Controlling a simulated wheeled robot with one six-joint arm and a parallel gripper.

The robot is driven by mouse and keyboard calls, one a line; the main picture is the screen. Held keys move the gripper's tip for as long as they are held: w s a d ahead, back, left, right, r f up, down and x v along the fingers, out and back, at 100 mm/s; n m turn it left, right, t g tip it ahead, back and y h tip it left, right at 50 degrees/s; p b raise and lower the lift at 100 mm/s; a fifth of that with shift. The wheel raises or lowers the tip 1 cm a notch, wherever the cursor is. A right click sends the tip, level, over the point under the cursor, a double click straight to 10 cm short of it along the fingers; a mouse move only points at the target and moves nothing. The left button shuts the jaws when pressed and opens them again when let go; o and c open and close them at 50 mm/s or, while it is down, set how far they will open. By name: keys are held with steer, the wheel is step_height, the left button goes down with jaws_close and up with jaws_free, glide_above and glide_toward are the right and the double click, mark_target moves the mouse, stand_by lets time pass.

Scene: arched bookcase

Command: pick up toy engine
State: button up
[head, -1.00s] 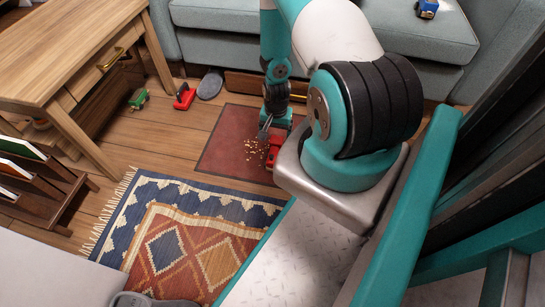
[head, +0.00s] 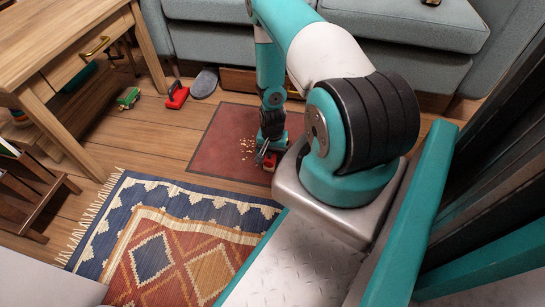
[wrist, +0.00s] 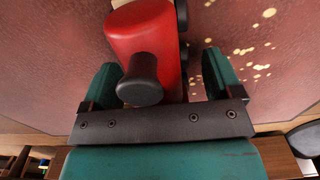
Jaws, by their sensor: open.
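The toy engine (wrist: 146,38) is a red rounded body with a black chimney, seen close up in the wrist view. In the head view the toy engine (head: 270,163) is a small red shape on the dark red mat, partly hidden by my gripper (head: 265,153). In the wrist view my gripper (wrist: 160,75) is open, one teal finger on each side of the engine. The engine's near end lies between the fingers, with a gap to the right finger. I cannot tell whether the left finger touches it.
Pale crumbs (head: 247,148) lie on the dark red mat (head: 215,150). A red toy (head: 177,96), a green toy (head: 128,98) and a grey slipper (head: 205,82) are on the floor. A wooden desk (head: 60,40), sofa (head: 400,25) and patterned rug (head: 180,235) surround it.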

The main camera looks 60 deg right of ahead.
steer(key=shift+f, duration=0.1)
steer(key=c, duration=1.1)
steer(key=shift+c, duration=0.2)
